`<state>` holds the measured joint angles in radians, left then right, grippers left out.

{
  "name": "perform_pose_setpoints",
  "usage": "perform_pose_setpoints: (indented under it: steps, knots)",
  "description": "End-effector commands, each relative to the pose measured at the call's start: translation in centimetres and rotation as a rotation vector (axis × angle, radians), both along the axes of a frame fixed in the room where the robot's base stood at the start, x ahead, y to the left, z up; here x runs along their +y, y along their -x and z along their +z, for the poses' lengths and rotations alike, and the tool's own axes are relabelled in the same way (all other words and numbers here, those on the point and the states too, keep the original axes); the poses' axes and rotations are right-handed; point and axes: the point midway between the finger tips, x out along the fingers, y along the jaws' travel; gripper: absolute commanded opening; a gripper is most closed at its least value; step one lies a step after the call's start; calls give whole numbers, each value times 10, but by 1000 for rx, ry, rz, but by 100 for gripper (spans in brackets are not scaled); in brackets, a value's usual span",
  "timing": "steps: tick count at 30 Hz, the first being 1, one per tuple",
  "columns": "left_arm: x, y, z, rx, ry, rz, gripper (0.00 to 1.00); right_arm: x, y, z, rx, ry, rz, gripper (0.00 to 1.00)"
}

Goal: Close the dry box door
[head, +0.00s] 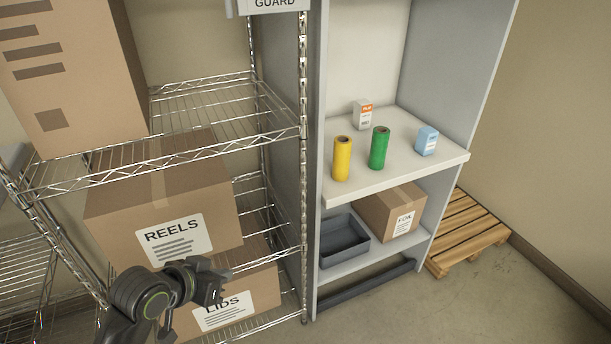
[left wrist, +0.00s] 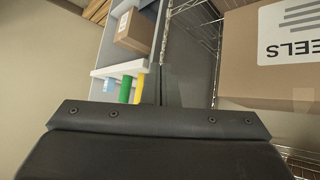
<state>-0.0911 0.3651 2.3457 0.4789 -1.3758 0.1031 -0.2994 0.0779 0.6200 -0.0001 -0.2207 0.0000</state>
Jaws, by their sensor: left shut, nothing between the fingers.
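I cannot make out a dry box or its door for certain in either view. A tall grey open-fronted cabinet (head: 314,220) stands in the middle of the head view, and no door shows across its front. It also shows in the left wrist view (left wrist: 183,58). My left gripper (head: 216,292) is shut and empty, in front of the wire rack near the boxes marked REELS and LIDS, left of the cabinet. In the left wrist view, the dark gripper body fills the bottom. My right gripper is not in view.
A wire rack (head: 215,110) holds the REELS box (head: 110,225), the LIDS box (head: 262,285) and a large carton (head: 85,80). The cabinet holds yellow (head: 342,160) and green (head: 379,150) rolls, small boxes, a dark tray (head: 345,245) and the FOIL box (head: 385,210). A wooden pallet (head: 465,235) lies right.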

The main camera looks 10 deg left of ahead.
Motion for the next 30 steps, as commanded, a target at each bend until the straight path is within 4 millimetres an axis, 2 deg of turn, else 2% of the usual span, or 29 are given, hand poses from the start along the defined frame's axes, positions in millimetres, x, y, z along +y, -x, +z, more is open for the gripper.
perform_pose_setpoints:
  steps: [1,6,10,14,20,24,27,30]
  knots:
    - [-8,-18,29,-66,18,-51,0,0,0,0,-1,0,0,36]
    - [-37,-55,115,-225,105,-211,0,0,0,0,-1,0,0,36]
    - [-56,-70,183,-326,166,-328,0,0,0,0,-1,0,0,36]
    - [-73,-75,251,-412,221,-439,0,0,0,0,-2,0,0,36]
    - [-94,-58,357,-521,302,-603,0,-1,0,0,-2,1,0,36]
    - [-105,-30,428,-581,355,-712,0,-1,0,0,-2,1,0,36]
    - [-110,-5,470,-613,387,-780,0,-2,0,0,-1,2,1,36]
    - [-113,18,501,-632,413,-832,0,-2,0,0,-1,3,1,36]
